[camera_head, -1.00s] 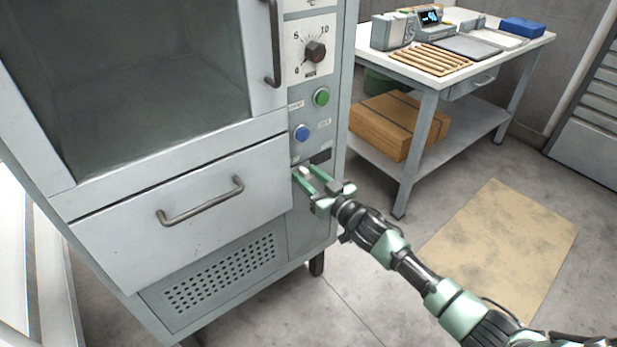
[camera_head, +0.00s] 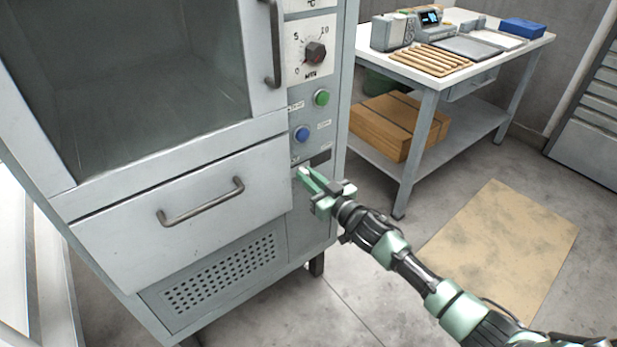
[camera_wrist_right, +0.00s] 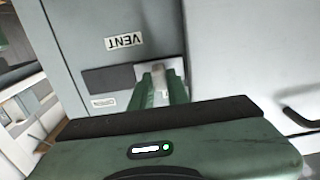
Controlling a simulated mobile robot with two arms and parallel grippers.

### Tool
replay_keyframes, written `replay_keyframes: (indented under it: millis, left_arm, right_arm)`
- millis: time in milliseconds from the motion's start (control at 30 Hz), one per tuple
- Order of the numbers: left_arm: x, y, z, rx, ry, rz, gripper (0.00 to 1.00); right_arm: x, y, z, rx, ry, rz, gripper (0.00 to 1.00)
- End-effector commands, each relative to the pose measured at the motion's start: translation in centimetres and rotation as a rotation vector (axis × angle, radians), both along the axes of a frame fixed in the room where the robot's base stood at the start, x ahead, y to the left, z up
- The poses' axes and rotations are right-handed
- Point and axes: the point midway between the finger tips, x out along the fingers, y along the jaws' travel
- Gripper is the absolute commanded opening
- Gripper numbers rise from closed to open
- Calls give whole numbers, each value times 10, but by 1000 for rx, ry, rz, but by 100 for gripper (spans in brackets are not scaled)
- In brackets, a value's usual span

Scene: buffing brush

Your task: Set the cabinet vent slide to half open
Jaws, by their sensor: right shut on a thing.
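The vent slide is on the right control strip of the grey cabinet (camera_head: 140,215), under the blue button. In the right wrist view a "VENT" label (camera_wrist_right: 123,42), upside down, sits beside a dark slot (camera_wrist_right: 108,79) and a pale slide plate (camera_wrist_right: 147,71). The dark slot (camera_head: 320,158) also shows in the head view, to the right of the fingertips. My right gripper (camera_head: 304,174) is shut on the slide's small knob, which is mostly hidden between the green fingers (camera_wrist_right: 162,82). My left gripper is not in view.
A drawer handle (camera_head: 200,202) sticks out left of my right gripper. A blue button (camera_head: 302,133), a green button (camera_head: 321,97) and a dial (camera_head: 315,52) are above. A workbench (camera_head: 420,75) stands to the right. The floor in front is clear.

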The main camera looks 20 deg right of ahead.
Motion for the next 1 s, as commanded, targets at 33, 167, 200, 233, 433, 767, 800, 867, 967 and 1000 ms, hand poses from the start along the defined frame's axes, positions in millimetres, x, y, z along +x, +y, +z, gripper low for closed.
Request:
replay_keyframes:
  millis: [33, 167, 200, 233, 433, 767, 800, 867, 967, 1000]
  left_arm:
    - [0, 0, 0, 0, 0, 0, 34]
    - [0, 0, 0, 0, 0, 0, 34]
    - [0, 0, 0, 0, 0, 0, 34]
    - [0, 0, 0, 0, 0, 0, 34]
    - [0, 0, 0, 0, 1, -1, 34]
    - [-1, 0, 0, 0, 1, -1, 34]
    - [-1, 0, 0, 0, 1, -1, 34]
    - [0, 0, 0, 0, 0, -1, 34]
    - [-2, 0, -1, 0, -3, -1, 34]
    - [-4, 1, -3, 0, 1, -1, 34]
  right_arm:
    - [0, 0, -1, 0, 1, 0, 0]
    - [0, 0, -1, 0, 1, 0, 0]
    - [0, 0, -1, 0, 1, 0, 0]
    - [0, 0, -1, 0, 1, 0, 0]
    - [0, 0, -1, 0, 1, 0, 0]
    - [0, -1, -1, -1, 2, -1, 0]
    - [1, -3, -1, -2, 2, -1, 0]
    - [4, -9, -1, -4, 2, -1, 0]
    - [9, -25, -1, -5, 2, -2, 0]
    - [11, -31, 0, -5, 1, -2, 0]
